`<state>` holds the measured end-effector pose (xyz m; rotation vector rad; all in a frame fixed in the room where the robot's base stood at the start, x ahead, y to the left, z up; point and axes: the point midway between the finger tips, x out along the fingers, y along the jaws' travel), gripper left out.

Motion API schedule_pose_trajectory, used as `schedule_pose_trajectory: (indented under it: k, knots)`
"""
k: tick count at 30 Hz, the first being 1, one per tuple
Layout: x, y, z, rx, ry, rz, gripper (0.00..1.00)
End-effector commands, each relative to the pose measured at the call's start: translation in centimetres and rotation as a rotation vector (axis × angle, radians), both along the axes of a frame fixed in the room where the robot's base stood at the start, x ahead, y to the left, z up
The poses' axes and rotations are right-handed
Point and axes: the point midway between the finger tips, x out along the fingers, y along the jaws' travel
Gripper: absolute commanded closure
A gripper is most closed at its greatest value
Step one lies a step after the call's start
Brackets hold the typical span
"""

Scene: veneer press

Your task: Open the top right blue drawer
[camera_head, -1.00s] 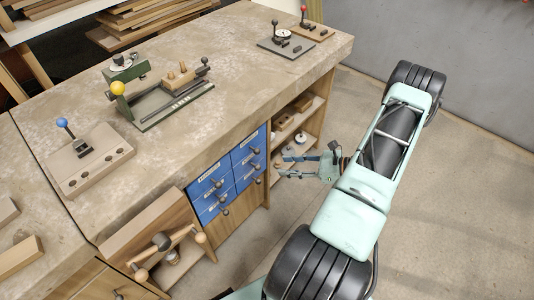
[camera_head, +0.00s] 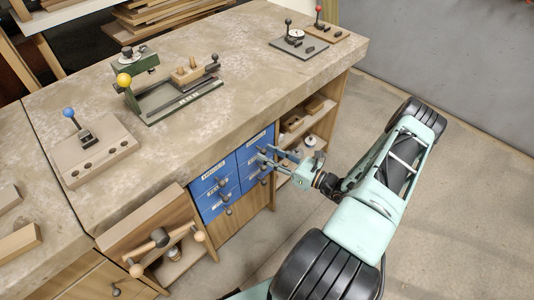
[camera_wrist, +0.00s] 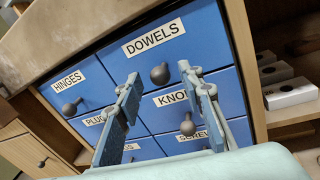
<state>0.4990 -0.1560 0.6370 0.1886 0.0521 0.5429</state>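The top right blue drawer (camera_head: 262,137), labelled DOWELS in the wrist view (camera_wrist: 190,45), is shut in the bench front. Its dark round knob (camera_wrist: 160,74) shows between my fingers in the wrist view. My gripper (camera_head: 270,156) is open and empty, its fingers pointing at the drawer fronts. In the head view it covers part of the right drawer column. In the wrist view the two fingertips (camera_wrist: 161,79) lie left and right of the knob. I cannot tell how far short of it they are.
Other shut blue drawers sit beside and below, including HINGES (camera_wrist: 79,93) at left and KNOBS (camera_wrist: 175,101) underneath. Open shelves (camera_head: 314,122) stand right of the drawers. A wooden vise (camera_head: 150,222) juts out at left. The floor (camera_head: 450,210) at right is clear.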

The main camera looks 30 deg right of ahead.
Motion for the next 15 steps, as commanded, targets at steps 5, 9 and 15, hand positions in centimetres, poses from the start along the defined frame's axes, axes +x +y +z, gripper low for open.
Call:
schedule_pose_trajectory:
  k: [5, 9, 15]
  knots:
    - [0.96, 0.6, -0.01, 0.0, 0.0, 0.001, 0.65]
    - [1.03, 0.63, -0.01, -0.001, 0.001, 0.0, 0.65]
    - [1.0, 0.62, -0.01, -0.001, 0.0, 0.0, 0.74]
